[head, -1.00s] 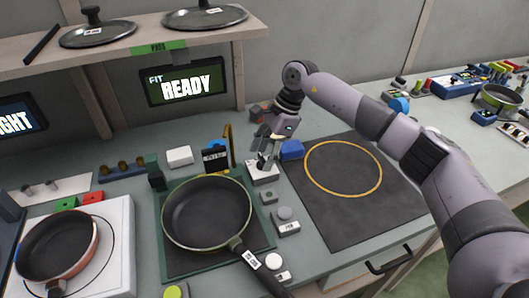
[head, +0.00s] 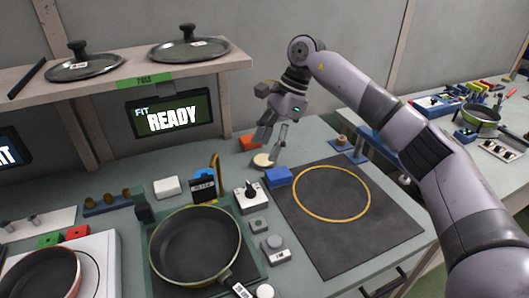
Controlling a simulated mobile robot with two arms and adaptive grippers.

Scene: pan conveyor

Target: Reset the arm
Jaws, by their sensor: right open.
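My right gripper (head: 272,146) is open and empty. It hangs above the counter near the back wall, just behind the blue block (head: 278,177) and a round pale disc (head: 262,160). My right arm (head: 375,108) comes in from the right and arches over the dark mat (head: 368,237) with the orange ring. My left gripper is out of the picture.
A dark pan (head: 195,246) sits on the green-edged mat; a red pan (head: 38,277) is on the white hob. A knob box (head: 251,197) and grey button box (head: 275,248) stand between pan and mat. Lids (head: 190,48) lie on the shelf. The ringed mat is bare.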

